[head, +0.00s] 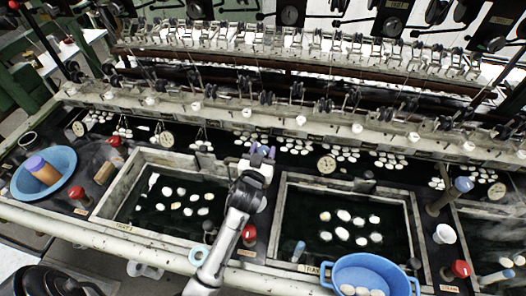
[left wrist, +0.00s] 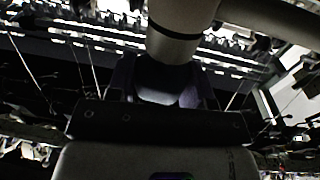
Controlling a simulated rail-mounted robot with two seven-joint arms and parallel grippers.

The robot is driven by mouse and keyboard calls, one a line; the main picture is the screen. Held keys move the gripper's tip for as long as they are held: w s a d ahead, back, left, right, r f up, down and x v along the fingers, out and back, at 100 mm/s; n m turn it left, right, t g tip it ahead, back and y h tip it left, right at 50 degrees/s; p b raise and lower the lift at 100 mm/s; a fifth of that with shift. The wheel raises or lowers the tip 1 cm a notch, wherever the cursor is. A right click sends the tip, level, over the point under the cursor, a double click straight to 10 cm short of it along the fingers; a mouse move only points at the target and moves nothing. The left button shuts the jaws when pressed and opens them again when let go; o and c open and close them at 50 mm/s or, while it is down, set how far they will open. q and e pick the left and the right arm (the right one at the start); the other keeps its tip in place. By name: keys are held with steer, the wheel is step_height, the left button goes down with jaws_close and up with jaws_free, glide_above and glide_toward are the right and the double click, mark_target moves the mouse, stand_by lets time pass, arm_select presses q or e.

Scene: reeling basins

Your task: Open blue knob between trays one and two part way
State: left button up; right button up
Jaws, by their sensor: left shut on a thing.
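My left gripper (head: 262,153) is over the divide between tray one (head: 146,226) and tray two (head: 276,215), at their far end. Its bluish fingers are shut on the blue knob, which the gripper and arm mostly hide in the head view. In the left wrist view, the fingers (left wrist: 165,88) close around a dark rounded piece, with a pale cylinder beyond it. The knob's colour and how far it is turned cannot be told. My right gripper is not in view.
A red knob (head: 249,235) stands near the front, just right of my arm. A blue basin (head: 357,272) sits at the front of tray two. Another blue basin (head: 62,160) is at the far left. Reeling frames with threads line the back.

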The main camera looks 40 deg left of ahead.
arm_select(q)
steer(key=o, duration=0.9)
steer(key=v, duration=0.7)
steer(key=shift+s+d, duration=0.15)
steer(key=shift+s, duration=0.1)
steer(key=shift+r, duration=0.1)
